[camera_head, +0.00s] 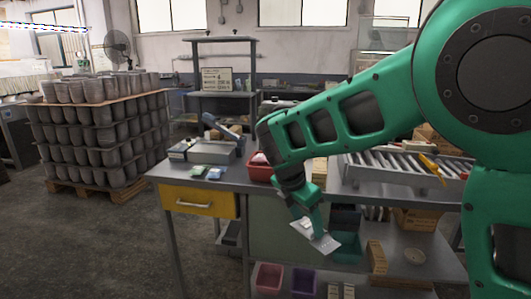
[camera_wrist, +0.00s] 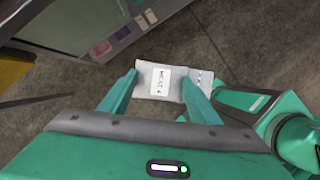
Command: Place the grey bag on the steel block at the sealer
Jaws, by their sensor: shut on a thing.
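My gripper (camera_head: 305,220) is shut on a grey bag (camera_head: 320,241) with a white label. It holds the bag tilted in the air, in front of the workbench and below its top. In the wrist view the bag (camera_wrist: 195,84) lies between the two fingers of my gripper (camera_wrist: 160,80). On the left part of the bench stands a low grey steel block (camera_head: 211,153), with a blue-and-grey lever device (camera_head: 222,128), apparently the sealer, just behind it. The block is up and left of my gripper, well apart from the bag. The sealer does not show in the wrist view.
The workbench (camera_head: 232,178) has a yellow drawer (camera_head: 199,201). Small packets (camera_head: 198,170) lie at the bench's left end. A red bin (camera_head: 260,168) stands between the block and my arm. A roller conveyor (camera_head: 400,172) is at right. Bins and boxes fill the lower shelf.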

